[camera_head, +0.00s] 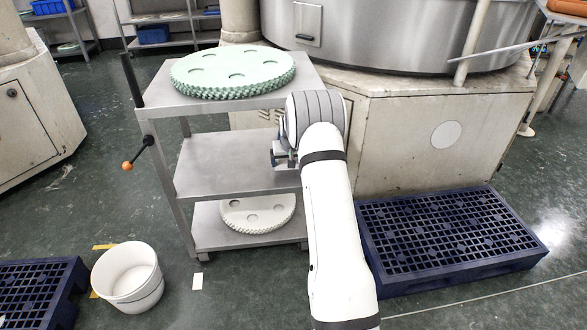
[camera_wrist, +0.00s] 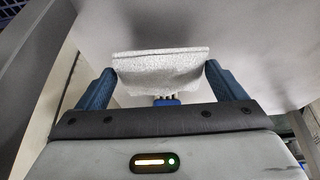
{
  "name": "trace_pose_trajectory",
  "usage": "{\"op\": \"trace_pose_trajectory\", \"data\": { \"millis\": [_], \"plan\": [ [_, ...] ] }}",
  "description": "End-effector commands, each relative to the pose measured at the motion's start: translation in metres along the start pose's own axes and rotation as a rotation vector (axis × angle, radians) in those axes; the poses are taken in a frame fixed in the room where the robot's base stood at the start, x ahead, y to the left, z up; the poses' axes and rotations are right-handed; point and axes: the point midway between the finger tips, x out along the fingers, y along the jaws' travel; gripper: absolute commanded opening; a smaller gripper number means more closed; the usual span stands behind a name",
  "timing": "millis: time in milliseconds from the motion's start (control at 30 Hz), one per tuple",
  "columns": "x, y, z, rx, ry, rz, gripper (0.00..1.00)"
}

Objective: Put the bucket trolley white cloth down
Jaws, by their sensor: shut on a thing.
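My gripper (camera_wrist: 161,72) is shut on a white cloth (camera_wrist: 165,66), a pale, textured piece held between the two blue fingers in the wrist view. In the head view my gripper (camera_head: 284,155) is at the right part of the grey trolley's middle shelf (camera_head: 225,165), largely behind my arm. The cloth cannot be made out there. I cannot tell whether it touches the shelf. A white bucket (camera_head: 128,280) stands on the floor, left of the trolley, and looks empty.
A green holed disc (camera_head: 235,72) lies on the trolley's top shelf, a pale one (camera_head: 257,215) on the bottom shelf. The middle shelf's left part is bare. A blue pallet (camera_head: 450,235) lies right of my arm, another (camera_head: 40,290) at lower left. A large machine (camera_head: 400,140) stands behind.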

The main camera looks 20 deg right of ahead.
Motion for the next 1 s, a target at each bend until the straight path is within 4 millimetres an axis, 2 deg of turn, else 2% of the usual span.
{"op": "trace_pose_trajectory", "data": {
  "millis": [100, 200, 567, 600, 700, 1000],
  "plan": [
    [0.022, 0.000, 0.010, 0.000, -0.002, 0.000, 0.65],
    [0.033, 0.000, 0.015, 0.000, -0.002, 0.000, 0.65],
    [0.035, -0.001, 0.016, -0.001, 0.000, 0.000, 0.65],
    [0.035, -0.001, 0.015, -0.001, 0.000, 0.000, 0.92],
    [0.035, -0.001, 0.015, -0.001, 0.000, 0.000, 1.00],
    [0.030, -0.001, 0.013, -0.002, 0.001, 0.000, 1.00]
  ]
}}
